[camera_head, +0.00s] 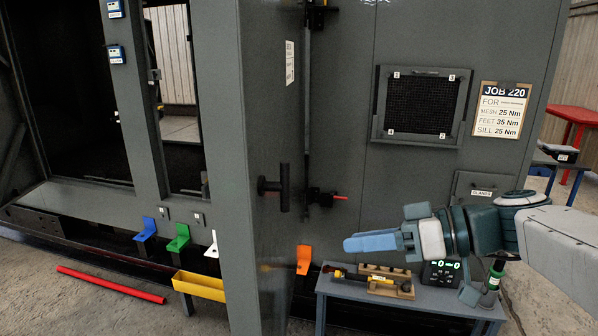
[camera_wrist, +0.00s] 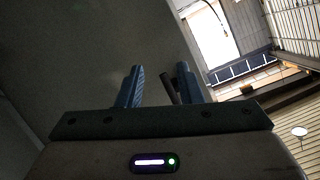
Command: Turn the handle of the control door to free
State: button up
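The black handle (camera_head: 284,187) stands upright on a short stem on the tall grey door (camera_head: 268,90), which stands at an angle to the cabinet front. My gripper (camera_head: 348,243) is lower and to the right of the handle in the head view, apart from it, fingers pointing left above the small bench. In the wrist view my gripper (camera_wrist: 160,78) has its fingers spread, with a grey surface beyond. A short dark bar (camera_wrist: 174,91) shows beside the right finger; I cannot tell what it is. I see nothing held.
A black latch with a red tip (camera_head: 338,197) juts from the cabinet right of the door. The grey bench (camera_head: 335,287) below my gripper carries a wooden holder (camera_head: 387,270) and a digital display box (camera_head: 441,272). An orange bracket (camera_head: 304,260) and yellow tray (camera_head: 199,286) sit low.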

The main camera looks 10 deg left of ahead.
aim_at(286, 184)
notch_tip(286, 184, up, 7)
jog(key=w+n+y, duration=0.3)
jog(key=n, duration=0.1)
jog(key=shift+y, duration=0.3)
jog(key=shift+w+a+r+p, duration=0.2)
jog(key=shift+a+p, duration=0.6)
jog(key=shift+a, duration=1.4)
jog(key=shift+w+a+r+p, duration=0.25)
jog(key=shift+a+p, duration=0.6)
jog(key=shift+a, duration=1.35)
jog(key=shift+w+a+r+p, duration=0.1)
jog(key=shift+w+a+p, duration=0.45)
jog(key=shift+a, duration=1.65)
jog(key=shift+s, duration=0.25)
grip_shut()
